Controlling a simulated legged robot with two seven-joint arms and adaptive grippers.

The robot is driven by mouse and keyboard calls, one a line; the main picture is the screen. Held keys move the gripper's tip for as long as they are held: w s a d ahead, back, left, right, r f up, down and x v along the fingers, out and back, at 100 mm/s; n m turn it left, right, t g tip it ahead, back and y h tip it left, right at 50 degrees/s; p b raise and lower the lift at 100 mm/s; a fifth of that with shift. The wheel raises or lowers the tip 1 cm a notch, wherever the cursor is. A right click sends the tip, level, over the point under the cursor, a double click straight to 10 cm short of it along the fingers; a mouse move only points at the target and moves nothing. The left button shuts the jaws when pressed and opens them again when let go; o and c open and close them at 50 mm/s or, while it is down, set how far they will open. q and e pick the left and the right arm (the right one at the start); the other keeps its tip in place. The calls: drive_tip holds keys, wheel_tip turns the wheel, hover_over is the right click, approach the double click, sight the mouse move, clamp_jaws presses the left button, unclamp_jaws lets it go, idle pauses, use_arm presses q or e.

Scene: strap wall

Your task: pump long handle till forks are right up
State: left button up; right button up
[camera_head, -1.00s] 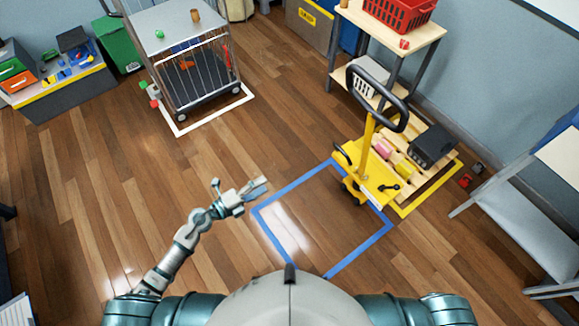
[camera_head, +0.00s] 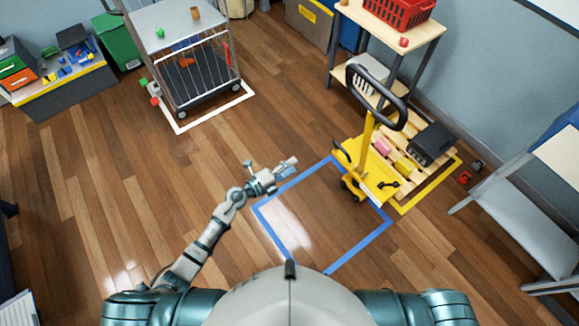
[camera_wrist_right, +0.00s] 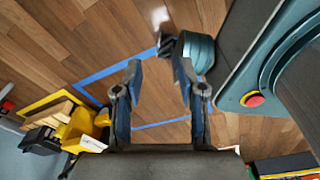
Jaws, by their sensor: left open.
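A yellow pallet jack (camera_head: 372,165) stands at the right in the head view. Its long handle ends in a black loop grip (camera_head: 378,97) that rises upright. Its forks lie at a wooden pallet (camera_head: 410,145) and are mostly hidden. My left gripper (camera_head: 285,167) is open and empty above the upper left corner of the blue floor square, left of the jack and apart from it. My right gripper (camera_wrist_right: 155,75) shows in the right wrist view, its two fingers spread with nothing between them. The jack also shows in that view (camera_wrist_right: 80,130), off to the left.
A dark box and small coloured items sit on the pallet. A wooden-topped table (camera_head: 430,32) with a red basket (camera_head: 400,10) stands behind. A wire cage cart (camera_head: 190,60) is at upper left. A grey bench (camera_head: 520,215) is at right.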

use_arm(q)
clamp_jaws()
